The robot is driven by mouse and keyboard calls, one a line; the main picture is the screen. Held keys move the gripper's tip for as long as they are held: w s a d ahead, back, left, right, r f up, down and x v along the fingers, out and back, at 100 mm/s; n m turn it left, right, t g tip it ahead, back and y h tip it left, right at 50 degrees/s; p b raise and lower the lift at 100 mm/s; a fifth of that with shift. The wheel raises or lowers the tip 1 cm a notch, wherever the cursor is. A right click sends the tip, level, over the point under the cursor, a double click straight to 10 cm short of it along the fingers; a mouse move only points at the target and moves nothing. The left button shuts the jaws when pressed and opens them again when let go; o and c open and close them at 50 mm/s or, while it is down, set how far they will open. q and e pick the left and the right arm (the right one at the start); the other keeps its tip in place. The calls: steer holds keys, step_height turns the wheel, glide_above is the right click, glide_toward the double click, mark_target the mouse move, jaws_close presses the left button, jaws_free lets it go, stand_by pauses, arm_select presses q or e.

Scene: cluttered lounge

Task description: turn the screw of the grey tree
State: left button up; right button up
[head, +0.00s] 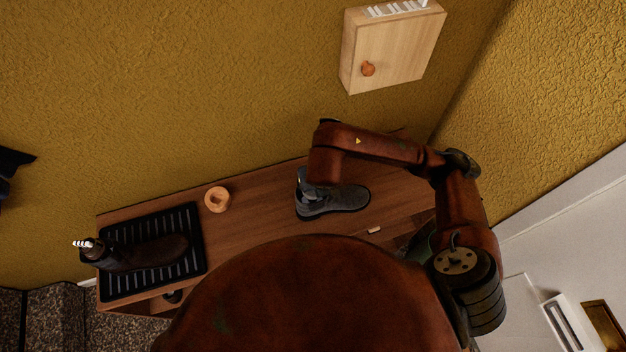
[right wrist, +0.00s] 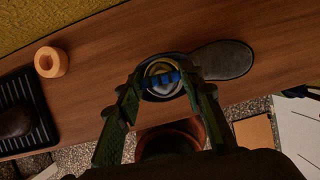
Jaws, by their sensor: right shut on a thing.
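A dark grey boot (head: 340,203) stands on the wooden bench with its toe to the right. It also shows in the right wrist view (right wrist: 226,60). In its opening there is a greyish tree (right wrist: 155,69) with a blue screw handle (right wrist: 166,83) across it. My right gripper (right wrist: 168,88) is over the boot's opening, its two fingers at either end of the blue handle and shut on it. My left gripper is not in view.
The bench (head: 265,205) also holds a black ribbed tray (head: 202,268) with a brown boot (head: 155,253), a round wooden ring (head: 217,199) and a small pale piece (head: 374,230). A wooden wall cabinet (head: 392,52) hangs behind. Bare bench lies between ring and grey boot.

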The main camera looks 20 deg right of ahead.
stand_by(0.3)
steer(key=o, duration=1.2)
steer(key=v, duration=1.2)
